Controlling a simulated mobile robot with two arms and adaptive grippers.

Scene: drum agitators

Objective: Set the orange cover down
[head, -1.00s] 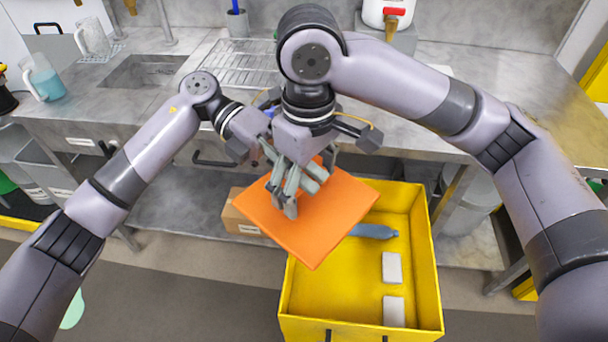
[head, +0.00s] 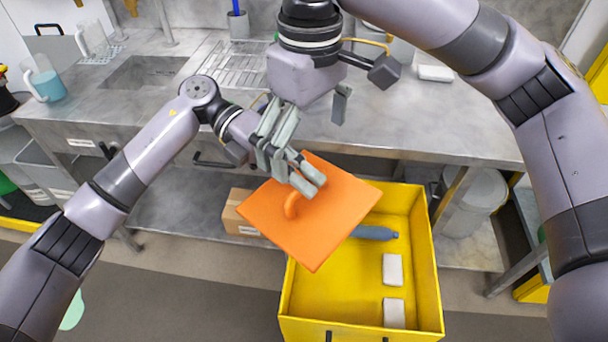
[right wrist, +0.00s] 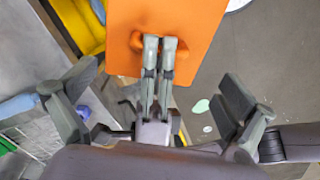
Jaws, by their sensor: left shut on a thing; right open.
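The orange cover (head: 335,215) is a flat square plate with a raised handle (head: 291,206). It hangs tilted above the left back part of a yellow bin (head: 428,262) and hides that corner. My left gripper (head: 308,183) is shut on the cover's handle. In the right wrist view, its two fingers (right wrist: 159,58) are together across the handle, in front of the orange cover (right wrist: 195,20). My right gripper (head: 308,112) is open and empty, above and behind the left one. Its spread fingers stand on both sides of the left gripper in the right wrist view (right wrist: 160,88).
The bin holds two whitish blocks (head: 393,269) and a blue-grey item (head: 373,232). A cardboard box (head: 236,215) is left of the bin. The metal counter (head: 420,130) runs behind, with a sink (head: 145,72) and wire rack (head: 240,62).

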